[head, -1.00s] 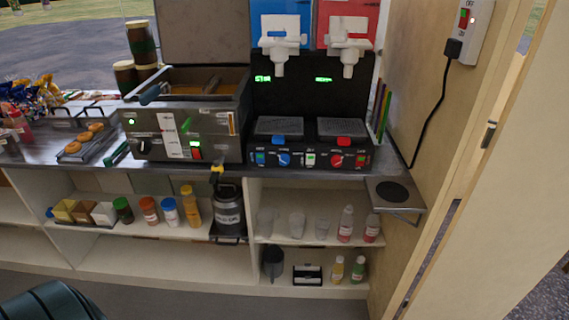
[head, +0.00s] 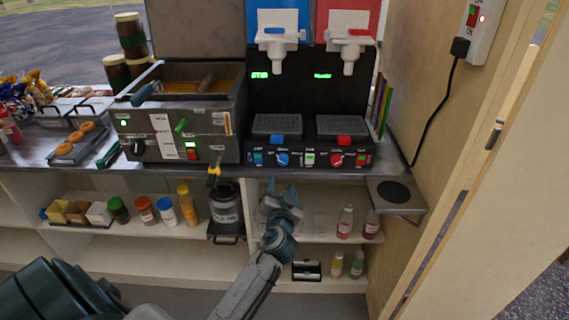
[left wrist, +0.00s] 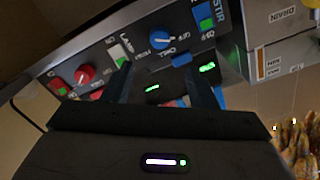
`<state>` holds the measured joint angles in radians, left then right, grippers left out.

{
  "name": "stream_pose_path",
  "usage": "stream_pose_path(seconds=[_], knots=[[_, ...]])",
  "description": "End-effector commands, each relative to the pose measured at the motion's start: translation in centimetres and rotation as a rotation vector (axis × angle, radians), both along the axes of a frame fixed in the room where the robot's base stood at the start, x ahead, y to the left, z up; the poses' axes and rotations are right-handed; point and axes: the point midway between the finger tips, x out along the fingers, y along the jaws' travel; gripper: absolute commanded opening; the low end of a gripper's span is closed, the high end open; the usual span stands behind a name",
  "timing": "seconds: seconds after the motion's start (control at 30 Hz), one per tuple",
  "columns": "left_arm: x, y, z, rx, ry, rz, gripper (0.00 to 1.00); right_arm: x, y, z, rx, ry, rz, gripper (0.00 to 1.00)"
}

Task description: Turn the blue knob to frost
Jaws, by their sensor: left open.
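The blue knob (head: 283,159) is on the front panel of the black two-tap drink machine (head: 308,155), on its left half. In the left wrist view the blue knob (left wrist: 162,39) shows upside down, with a pale pointer mark and small labels around it. My left gripper (head: 282,184) is just below and in front of the knob, apart from it, fingers pointing up. In the left wrist view its two fingers (left wrist: 155,88) are spread with nothing between them. My right gripper is not in view.
A red knob (head: 336,160) and lit green and blue switches sit beside the blue knob. A fryer (head: 178,135) stands to the left. Clear cups and bottles (head: 345,222) stand on the shelf below. A wooden wall (head: 420,100) closes the right side.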

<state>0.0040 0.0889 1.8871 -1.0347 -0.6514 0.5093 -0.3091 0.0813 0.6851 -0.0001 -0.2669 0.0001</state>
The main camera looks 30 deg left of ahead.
Motion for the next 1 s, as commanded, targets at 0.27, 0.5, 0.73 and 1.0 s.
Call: stream_pose_path(seconds=[0.27,0.5,0.73,1.0], knots=[[3.8,2.4,0.3,0.004,0.002,0.001,0.52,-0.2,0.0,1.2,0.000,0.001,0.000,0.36],[7.4,4.5,0.1,0.001,0.003,0.000,0.52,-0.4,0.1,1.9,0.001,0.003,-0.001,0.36],[8.8,5.4,0.0,0.001,0.003,-0.001,0.52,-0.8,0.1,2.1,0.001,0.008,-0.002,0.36],[8.9,5.5,-0.1,0.000,0.003,-0.001,0.52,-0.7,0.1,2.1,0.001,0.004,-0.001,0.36]])
